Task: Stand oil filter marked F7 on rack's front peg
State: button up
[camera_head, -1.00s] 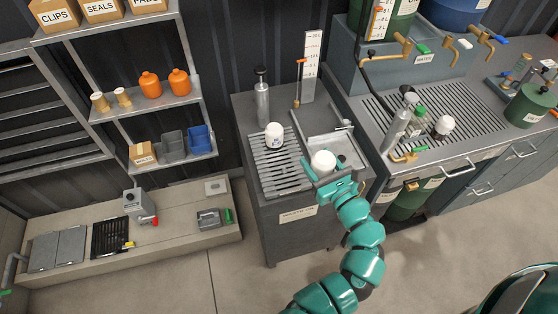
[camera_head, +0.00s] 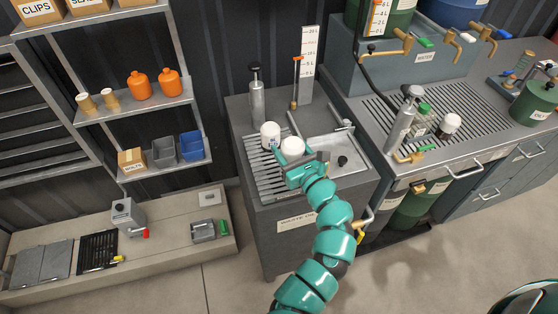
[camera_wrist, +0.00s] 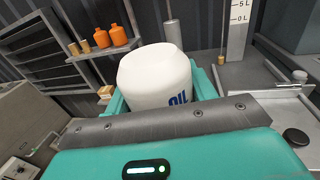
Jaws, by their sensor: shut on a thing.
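My gripper (camera_head: 297,156) is shut on a white oil filter (camera_head: 293,145). In the wrist view this filter (camera_wrist: 158,78) sits between the teal fingers, with part of the word "OIL" showing in blue; no F7 mark is readable. In the head view it is at the right edge of the slotted rack (camera_head: 262,180) on the bench. A second white filter (camera_head: 270,130) stands towards the rack's back, just left of the held one. The front peg cannot be made out. Whether the held filter touches anything below is hidden.
A grey pump bottle (camera_head: 257,100) and a level gauge (camera_head: 306,65) stand behind the rack. A shallow metal tray (camera_head: 325,148) with a black knob (camera_head: 343,160) lies to the right. Another white-topped filter (camera_head: 450,121) is on the right bench.

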jog(key=w+a+f, duration=0.1)
jog(key=w+f, duration=0.1)
jog(key=f, duration=0.1)
jog(key=a+f, duration=0.1)
jog(key=shift+w+a+f, duration=0.35)
jog(key=shift+w, duration=0.05)
jog(key=shift+w+f, duration=0.1)
jog(key=shift+f, duration=1.55)
jog(key=shift+f+b, duration=0.3)
jog(key=shift+b, duration=0.05)
jog(key=o, duration=1.2)
jog(key=shift+r, duration=0.1)
jog(key=shift+o, duration=0.2)
jog(key=shift+a+r+p, duration=0.1)
jog(key=shift+r+p, duration=0.2)
jog(key=shift+r, duration=0.05)
jog(key=shift+s+d+f, duration=0.2)
jog(key=shift+s, duration=0.1)
jog(key=b+v, duration=0.2)
jog(key=v, duration=0.9)
jog(key=shift+s+d+r, duration=0.1)
jog(key=shift+s, duration=0.1)
